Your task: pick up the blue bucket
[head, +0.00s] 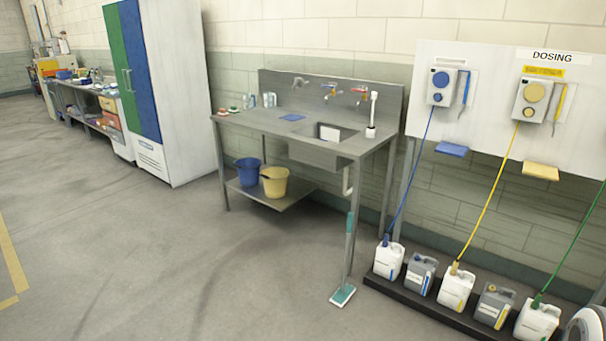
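The blue bucket (247,170) stands upright on the lower shelf (269,198) of a grey metal sink table (262,124). It is on the left side of that shelf, under the tabletop. A yellow bucket (274,182) stands close to its right and a little nearer, partly overlapping it in the picture. I cannot tell whether the two buckets touch. My gripper is not in view.
A green brush (343,294) with a long handle leans at the table's front right leg. Canisters (456,288) stand on a dark low tray at right, with hoses to a dosing board. A tall cabinet (170,95) stands left. The floor in front is clear.

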